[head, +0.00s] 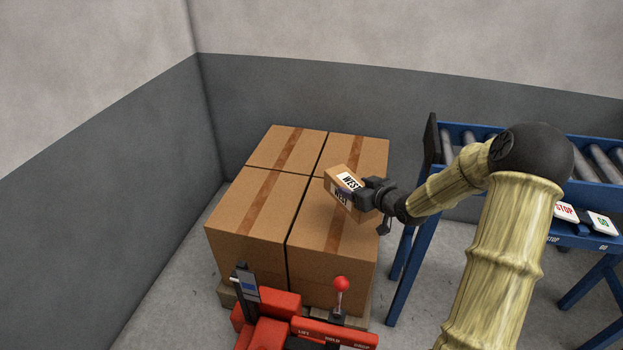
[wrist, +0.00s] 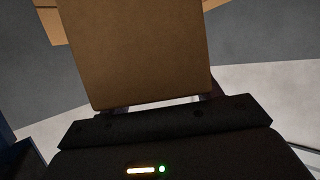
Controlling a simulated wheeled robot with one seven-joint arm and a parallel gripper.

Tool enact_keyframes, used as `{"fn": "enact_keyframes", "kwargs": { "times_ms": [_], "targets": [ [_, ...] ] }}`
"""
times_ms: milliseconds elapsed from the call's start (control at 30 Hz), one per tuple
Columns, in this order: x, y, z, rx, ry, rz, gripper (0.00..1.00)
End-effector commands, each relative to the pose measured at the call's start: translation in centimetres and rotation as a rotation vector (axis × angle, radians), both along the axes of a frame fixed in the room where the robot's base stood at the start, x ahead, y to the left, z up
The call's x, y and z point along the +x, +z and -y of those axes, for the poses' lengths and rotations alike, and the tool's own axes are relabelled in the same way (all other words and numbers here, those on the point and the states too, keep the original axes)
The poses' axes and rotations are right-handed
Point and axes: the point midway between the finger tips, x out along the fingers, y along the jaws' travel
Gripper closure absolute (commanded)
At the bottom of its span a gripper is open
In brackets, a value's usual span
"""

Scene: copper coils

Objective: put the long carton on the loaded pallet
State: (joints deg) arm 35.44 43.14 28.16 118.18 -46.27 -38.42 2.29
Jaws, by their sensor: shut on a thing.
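The long carton (head: 344,187), brown with white WEST labels, is in my gripper (head: 359,196) in the head view. My gripper is shut on it. The carton is tilted in the picture and appears over the right-hand boxes of the loaded pallet (head: 229,296). I cannot tell whether it touches the box tops. In the wrist view the carton (wrist: 140,50) fills the upper middle, directly in front of my gripper (wrist: 165,108). The pallet bears large taped brown boxes (head: 255,208) packed close together, with narrow gaps between them.
A red pallet truck (head: 267,318) with a red-knobbed lever (head: 340,284) stands at the pallet's near side. A blue roller conveyor (head: 460,139) with STOP and GO signs (head: 565,211) is at the right. Grey walls (head: 100,170) close in the left and back.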

Motion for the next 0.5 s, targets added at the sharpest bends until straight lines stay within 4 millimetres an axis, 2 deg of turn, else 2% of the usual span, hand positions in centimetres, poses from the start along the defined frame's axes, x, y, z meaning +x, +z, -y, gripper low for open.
{"fn": "enact_keyframes", "kwargs": {
  "times_ms": [167, 400, 500],
  "targets": [
    [0.0, -0.6, 0.0, 0.0, 0.0, 0.001, 0.7],
    [0.0, -5.0, 0.0, 0.001, 0.001, -0.001, 0.7],
    [0.1, -6.0, 0.0, 0.001, 0.0, 0.002, 0.7]
  ]
}}
